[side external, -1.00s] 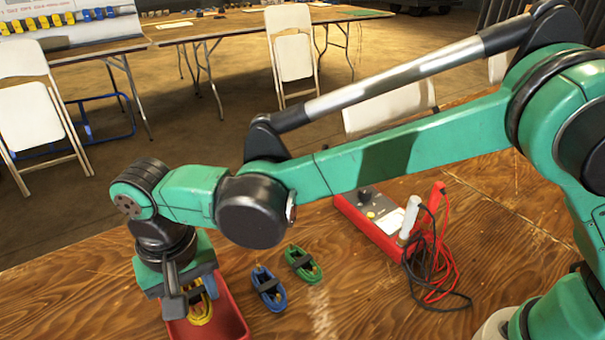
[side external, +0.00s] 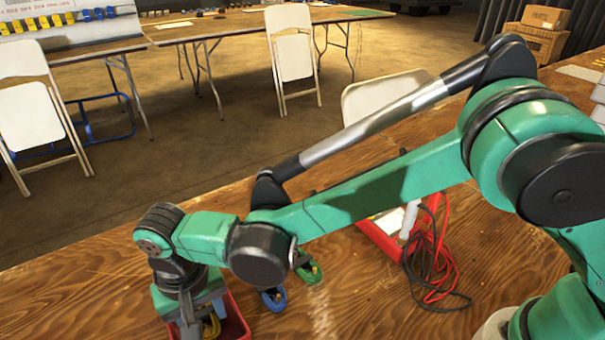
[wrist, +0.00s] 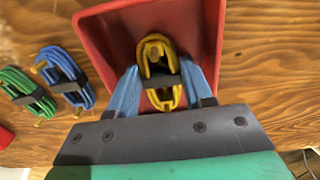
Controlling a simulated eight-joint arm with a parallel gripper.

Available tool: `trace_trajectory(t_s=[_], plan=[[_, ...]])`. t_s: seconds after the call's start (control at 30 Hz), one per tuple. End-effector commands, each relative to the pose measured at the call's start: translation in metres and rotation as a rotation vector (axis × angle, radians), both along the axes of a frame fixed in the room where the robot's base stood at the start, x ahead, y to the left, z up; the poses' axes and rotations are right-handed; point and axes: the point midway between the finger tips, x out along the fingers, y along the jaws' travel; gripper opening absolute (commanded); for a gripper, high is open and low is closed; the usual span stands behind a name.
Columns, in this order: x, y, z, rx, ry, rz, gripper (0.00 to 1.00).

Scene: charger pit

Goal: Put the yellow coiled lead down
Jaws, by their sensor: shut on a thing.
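The yellow coiled lead (wrist: 158,72), bound with a dark strap, is between the blue fingers of my gripper (wrist: 160,85) in the wrist view. My gripper is shut on it. The lead is over the inside of a red tray (wrist: 105,40); whether it touches the tray floor I cannot tell. In the side view a bit of the yellow lead (side external: 211,325) shows beside my gripper (side external: 196,325), with the red tray (side external: 236,322) around and below. My arm hides much of the tray there.
A blue coiled lead (wrist: 68,78) and a green coiled lead (wrist: 28,92) lie on the wooden table left of the tray in the wrist view.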

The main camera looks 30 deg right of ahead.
Motion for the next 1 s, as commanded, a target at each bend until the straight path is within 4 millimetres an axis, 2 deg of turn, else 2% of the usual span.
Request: trace_trajectory(t_s=[0.07,0.1,0.2,0.47,0.57,0.67,1.0], plan=[[0.0,0.0,0.0,0.0,0.0,0.0,0.0],[0.0,0.0,0.0,0.0,0.0,0.0,0.54],[0.0,0.0,0.0,0.0,0.0,0.0,0.77],[0.0,0.0,0.001,0.0,0.0,0.0,0.77],[0.0,0.0,0.009,0.0,0.0,0.0,0.77],[0.0,0.0,0.025,0.0,0.0,0.0,0.77],[0.0,0.0,0.102,0.0,0.0,0.0,0.77]])
